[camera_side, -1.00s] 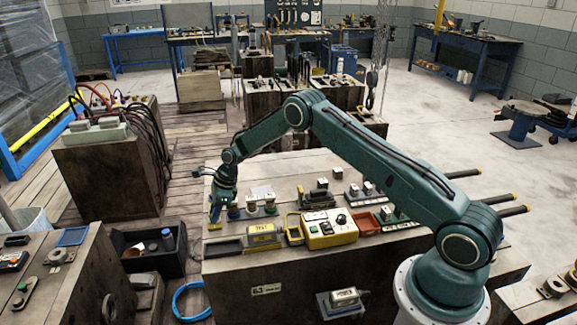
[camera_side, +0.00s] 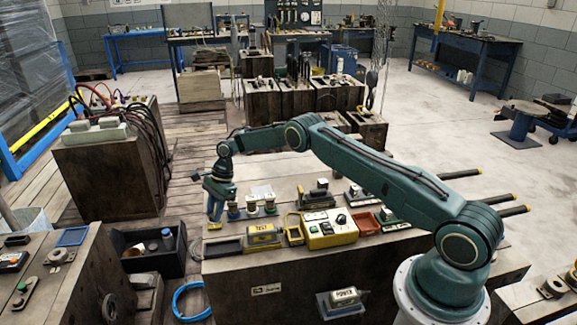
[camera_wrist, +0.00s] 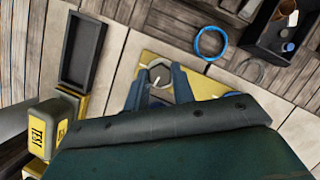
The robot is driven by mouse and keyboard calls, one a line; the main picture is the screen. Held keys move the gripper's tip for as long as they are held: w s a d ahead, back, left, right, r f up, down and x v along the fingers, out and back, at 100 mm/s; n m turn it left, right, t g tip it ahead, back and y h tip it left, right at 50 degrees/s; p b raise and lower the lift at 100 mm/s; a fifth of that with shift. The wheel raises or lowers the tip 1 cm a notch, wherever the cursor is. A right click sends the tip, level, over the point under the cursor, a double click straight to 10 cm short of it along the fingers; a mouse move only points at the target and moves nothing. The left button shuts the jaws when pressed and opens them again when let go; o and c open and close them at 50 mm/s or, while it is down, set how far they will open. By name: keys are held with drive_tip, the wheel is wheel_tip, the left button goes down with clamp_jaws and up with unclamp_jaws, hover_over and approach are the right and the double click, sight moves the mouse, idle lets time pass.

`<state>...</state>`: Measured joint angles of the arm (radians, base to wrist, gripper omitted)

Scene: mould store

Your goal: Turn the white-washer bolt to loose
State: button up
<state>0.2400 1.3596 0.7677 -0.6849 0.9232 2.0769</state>
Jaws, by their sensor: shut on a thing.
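A grey hex-headed bolt (camera_wrist: 157,74) stands on a yellow plate (camera_wrist: 205,84) in the wrist view, with a pale line on its head. A pale rim shows partly around the head, but its washer is too small and covered to make out well. My gripper (camera_wrist: 159,80) has its two blue-grey fingers on either side of the bolt head, shut on it. In the side view my gripper (camera_side: 213,222) points down at the left end of the bench, and its fingers hide the bolt there.
A black tray (camera_wrist: 98,50) and a yellow TEST block (camera_wrist: 42,122) lie beside the plate. Several small capped pieces (camera_side: 252,208) stand just right of my gripper. A yellow control box (camera_side: 330,230) is farther right. A blue hose coil (camera_wrist: 198,40) lies on the floor.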

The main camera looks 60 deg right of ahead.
drive_tip(key=shift+f+n+g, duration=0.1)
drive_tip(key=shift+n+g, duration=0.2)
drive_tip(key=shift+n, duration=0.3)
idle(0.3)
drive_tip(key=o, duration=1)
drive_tip(key=shift+m+t, duration=0.4)
drive_tip(key=shift+m, duration=0.5)
drive_tip(key=shift+m, duration=0.4)
drive_tip(key=m+t, duration=0.1)
drive_tip(key=m, duration=0.1)
drive_tip(key=m+h, duration=0.1)
drive_tip(key=m, duration=0.1)
drive_tip(key=shift+s+a+m+t, duration=0.15)
drive_tip(key=shift+s+m+t, duration=0.05)
drive_tip(key=shift+m+t, duration=0.2)
drive_tip(key=shift+d+r, duration=0.2)
drive_tip(key=shift+r, duration=0.2)
drive_tip(key=v, duration=1.3)
drive_tip(key=shift+s+a, duration=0.2)
drive_tip(key=shift+s, duration=0.05)
